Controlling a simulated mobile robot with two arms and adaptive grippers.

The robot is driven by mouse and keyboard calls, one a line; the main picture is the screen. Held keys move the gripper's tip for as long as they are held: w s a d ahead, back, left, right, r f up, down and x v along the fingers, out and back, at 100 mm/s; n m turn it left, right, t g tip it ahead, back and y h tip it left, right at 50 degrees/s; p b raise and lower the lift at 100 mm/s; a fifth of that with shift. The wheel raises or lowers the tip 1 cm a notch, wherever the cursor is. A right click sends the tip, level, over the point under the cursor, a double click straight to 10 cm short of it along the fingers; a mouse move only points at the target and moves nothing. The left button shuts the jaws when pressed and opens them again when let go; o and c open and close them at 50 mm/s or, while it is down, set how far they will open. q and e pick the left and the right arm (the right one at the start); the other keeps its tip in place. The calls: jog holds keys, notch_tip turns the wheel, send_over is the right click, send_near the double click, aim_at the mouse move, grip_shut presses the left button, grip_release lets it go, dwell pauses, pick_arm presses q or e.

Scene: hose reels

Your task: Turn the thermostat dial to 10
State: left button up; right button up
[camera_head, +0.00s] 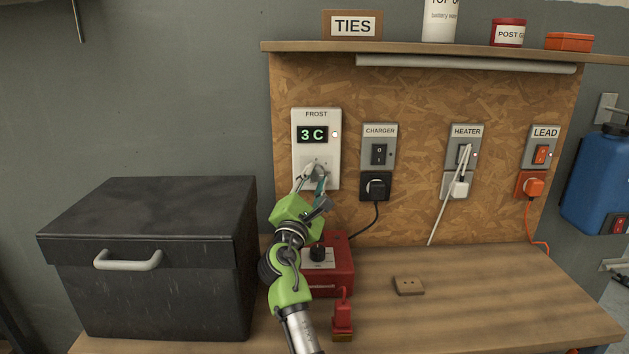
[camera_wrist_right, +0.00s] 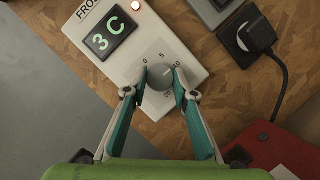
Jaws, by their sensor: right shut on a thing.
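The thermostat (camera_head: 330,118) is a white box labelled FROST on the wooden board, with a display (camera_head: 312,134) reading 3 C. Its round grey dial (camera_wrist_right: 159,77) shows in the right wrist view, with 0, 5 and 10 printed around it; a further mark is partly hidden. My right gripper (camera_head: 315,176) reaches up to the lower part of the thermostat. In the right wrist view its fingers (camera_wrist_right: 159,80) stand on both sides of the dial and are shut on it. The dial's exact pointing direction is hard to read. My left gripper is not in view.
Right of the thermostat are the CHARGER switch (camera_head: 379,149) with a black plug (camera_head: 376,186), the HEATER switch (camera_head: 465,150) and the LEAD switch (camera_head: 542,150). A red box (camera_head: 340,262) stands below, near my right arm. A black chest (camera_head: 150,260) stands left. The bench's right side is mostly clear.

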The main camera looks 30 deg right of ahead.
jog(key=o, duration=1.1)
jog(key=v, duration=0.7)
jog(key=shift+s+a+f, duration=0.1)
jog(key=shift+s+a, duration=0.05)
jog(key=shift+a, duration=0.05)
